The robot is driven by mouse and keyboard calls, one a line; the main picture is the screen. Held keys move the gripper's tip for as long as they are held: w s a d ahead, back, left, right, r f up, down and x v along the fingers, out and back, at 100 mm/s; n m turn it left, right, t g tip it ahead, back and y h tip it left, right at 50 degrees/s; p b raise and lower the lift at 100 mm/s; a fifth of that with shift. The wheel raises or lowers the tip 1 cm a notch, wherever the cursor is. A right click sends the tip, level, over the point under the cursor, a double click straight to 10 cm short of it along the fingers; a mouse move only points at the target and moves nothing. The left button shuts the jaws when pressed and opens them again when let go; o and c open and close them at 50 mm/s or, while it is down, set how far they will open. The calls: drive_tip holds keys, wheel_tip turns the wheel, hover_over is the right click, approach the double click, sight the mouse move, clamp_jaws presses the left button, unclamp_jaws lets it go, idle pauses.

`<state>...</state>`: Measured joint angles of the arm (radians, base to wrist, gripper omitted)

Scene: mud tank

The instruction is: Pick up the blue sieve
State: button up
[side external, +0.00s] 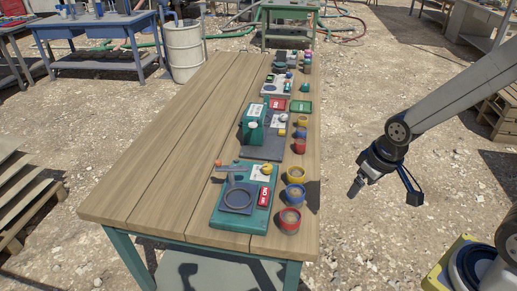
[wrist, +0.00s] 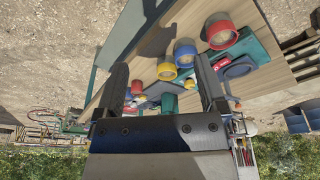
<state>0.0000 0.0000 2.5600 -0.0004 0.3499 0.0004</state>
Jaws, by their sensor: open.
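The blue sieve (side external: 295,202), a small round cup shape with a tan inside, stands upright near the right edge of the wooden table. It sits between a red one (side external: 289,227) in front and a yellow one (side external: 296,179) behind. In the wrist view the blue sieve (wrist: 186,61) shows upside down, between my fingers in the picture, beside the yellow one (wrist: 167,75) and near the red one (wrist: 220,44). My gripper (side external: 357,188) hangs in the air to the right of the table, apart from the sieve. My open, empty fingers (wrist: 162,68) show in the wrist view.
A teal board (side external: 262,222) with a ring and a red label lies left of the sieves on the wooden table (side external: 180,150). A teal box (side external: 253,122) and more small cups stand farther back. The table's left half is clear. Gravel surrounds the table.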

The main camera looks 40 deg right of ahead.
drive_tip(key=n+t+y, duration=0.2)
drive_tip(key=n, duration=0.3)
approach(294, 193)
drive_tip(key=shift+w+f, duration=0.65)
drive_tip(key=shift+w, duration=0.25)
drive_tip(key=shift+a+f, duration=0.35)
drive_tip(key=shift+f, duration=0.3)
drive_tip(key=shift+f+g, duration=0.2)
drive_tip(key=shift+g, duration=0.1)
drive_tip(key=shift+x, duration=1.05)
drive_tip(key=shift+w+f, duration=0.1)
drive_tip(key=shift+f, duration=0.1)
drive_tip(key=shift+x, duration=2.4)
